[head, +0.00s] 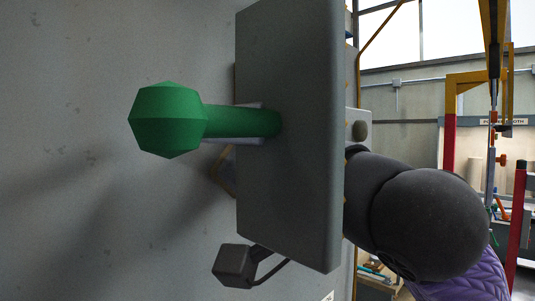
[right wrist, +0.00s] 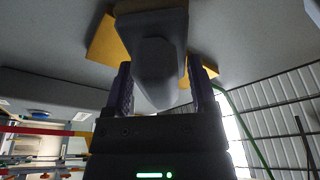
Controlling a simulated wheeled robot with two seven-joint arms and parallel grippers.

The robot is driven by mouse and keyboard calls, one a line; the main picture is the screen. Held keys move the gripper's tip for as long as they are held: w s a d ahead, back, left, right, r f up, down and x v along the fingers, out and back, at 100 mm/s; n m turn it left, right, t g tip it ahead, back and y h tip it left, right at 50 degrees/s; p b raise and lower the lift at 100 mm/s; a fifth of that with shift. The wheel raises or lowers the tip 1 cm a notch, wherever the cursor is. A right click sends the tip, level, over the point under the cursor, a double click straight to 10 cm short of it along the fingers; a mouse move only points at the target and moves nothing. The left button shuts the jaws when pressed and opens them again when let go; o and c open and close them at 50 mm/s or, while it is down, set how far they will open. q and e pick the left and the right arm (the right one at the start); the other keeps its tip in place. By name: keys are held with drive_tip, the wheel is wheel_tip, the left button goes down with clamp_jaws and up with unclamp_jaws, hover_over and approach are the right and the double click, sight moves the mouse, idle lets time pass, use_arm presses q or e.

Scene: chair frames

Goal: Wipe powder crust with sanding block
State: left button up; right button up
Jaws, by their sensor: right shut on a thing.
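My right gripper (right wrist: 157,82) shows in the right wrist view with its dark purple fingers on either side of a grey block (right wrist: 156,62), likely the sanding block, and is shut on it. An orange-yellow flat piece (right wrist: 104,42) shows behind the block, against a grey surface; I cannot tell whether it belongs to the block. In the head view a large grey panel (head: 290,200) with a green knobbed handle (head: 168,120) fills the middle. No powder crust is clearly visible. My left gripper is not in view.
A plain grey surface (head: 80,220) fills the left of the head view. A small dark grey box (head: 234,265) with a cable sits below the panel. Yellow and red posts (head: 449,140) stand at the right. A white-grid wall (right wrist: 275,110) shows in the right wrist view.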

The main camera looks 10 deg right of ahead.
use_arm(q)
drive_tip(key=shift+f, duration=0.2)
use_arm(e)
drive_tip(key=shift+f, duration=0.15)
drive_tip(key=shift+w+d, duration=0.1)
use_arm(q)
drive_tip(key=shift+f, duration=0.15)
use_arm(e)
drive_tip(key=shift+w+d, duration=0.65)
drive_tip(key=shift+d, duration=0.2)
drive_tip(key=shift+w+d, duration=0.75)
drive_tip(key=shift+d, duration=0.2)
drive_tip(key=shift+w+d, duration=0.7)
drive_tip(key=shift+d, duration=0.2)
